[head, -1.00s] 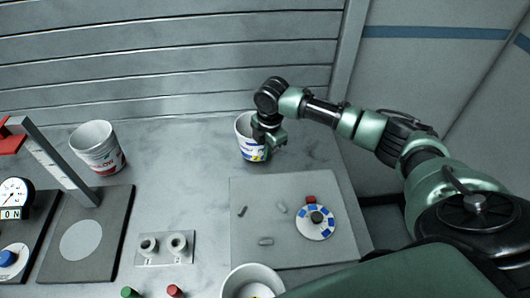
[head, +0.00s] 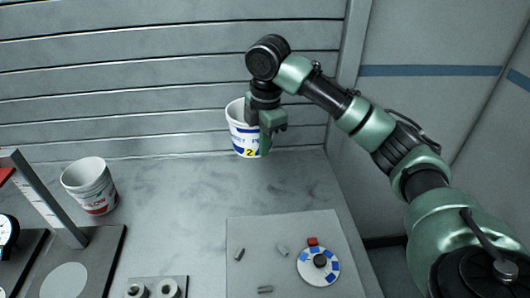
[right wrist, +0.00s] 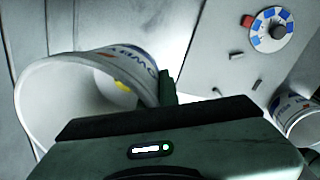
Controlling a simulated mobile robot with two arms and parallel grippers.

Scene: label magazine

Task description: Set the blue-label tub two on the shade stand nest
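The white tub with a blue label band and a yellow patch marked 2 (head: 241,138) hangs upright above the back of the table in the head view. My right gripper (head: 270,122) is shut on its right-hand wall. In the right wrist view the tub's open mouth (right wrist: 38,98) fills the left, with one finger (right wrist: 167,88) beside its wall. The shade stand is probably the dark base (head: 100,255) with an upright post at lower left; a pale grey disc (head: 64,282) on it looks like the nest, and it looks empty. My left gripper is out of view.
A red-label tub (head: 90,187) stands at the back left, near the stand's post (head: 50,205). A grey mat (head: 245,230) at right carries a blue-and-white dial (head: 318,266) and small grey pieces. Table between tub and mat is clear. Another tub (right wrist: 300,120) shows in the right wrist view.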

